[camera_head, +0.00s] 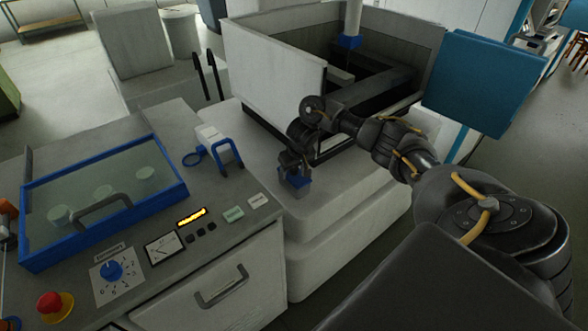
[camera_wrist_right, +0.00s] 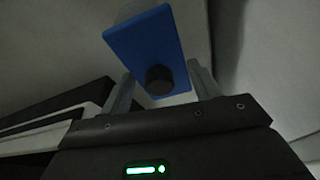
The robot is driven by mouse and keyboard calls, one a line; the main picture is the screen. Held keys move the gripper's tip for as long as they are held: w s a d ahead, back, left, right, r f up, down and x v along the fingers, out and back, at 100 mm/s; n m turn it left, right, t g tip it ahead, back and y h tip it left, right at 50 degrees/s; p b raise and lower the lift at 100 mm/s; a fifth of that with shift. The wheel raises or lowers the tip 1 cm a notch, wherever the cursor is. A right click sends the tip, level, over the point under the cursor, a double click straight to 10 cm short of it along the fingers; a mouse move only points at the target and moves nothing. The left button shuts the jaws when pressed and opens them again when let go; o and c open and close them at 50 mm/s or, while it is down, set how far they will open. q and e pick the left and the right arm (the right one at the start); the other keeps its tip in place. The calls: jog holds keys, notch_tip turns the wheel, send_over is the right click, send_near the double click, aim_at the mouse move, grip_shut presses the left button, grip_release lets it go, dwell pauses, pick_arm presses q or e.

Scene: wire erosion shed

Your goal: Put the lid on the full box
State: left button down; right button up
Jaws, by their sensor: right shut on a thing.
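My right gripper (camera_head: 294,172) points down over the pale machine ledge. It is shut on a small blue lid (camera_head: 299,182). In the right wrist view the lid (camera_wrist_right: 125,42) is a flat blue rectangle with a round dark knob (camera_wrist_right: 159,80), between the two fingers of the gripper (camera_wrist_right: 162,88). A greyish form shows behind the lid's upper edge; I cannot tell what it is. In the head view the gripper hides part of the lid, and I cannot tell whether the lid touches anything below. I cannot make out the full box for certain.
A blue-framed, glass-topped case (camera_head: 180,190) with pale round things inside sits on the grey console (camera_head: 215,225) at left. A blue handle-shaped part (camera_head: 229,151) stands near the ledge. The machine's open tank (camera_head: 275,83) rises behind my gripper. A blue panel (camera_head: 480,80) is at right.

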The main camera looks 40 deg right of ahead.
jog(key=o, duration=1.1)
jog(key=shift+c, duration=0.2)
jog(key=p+v, duration=0.4)
jog(key=v, duration=0.7)
jog(key=shift+f, duration=0.1)
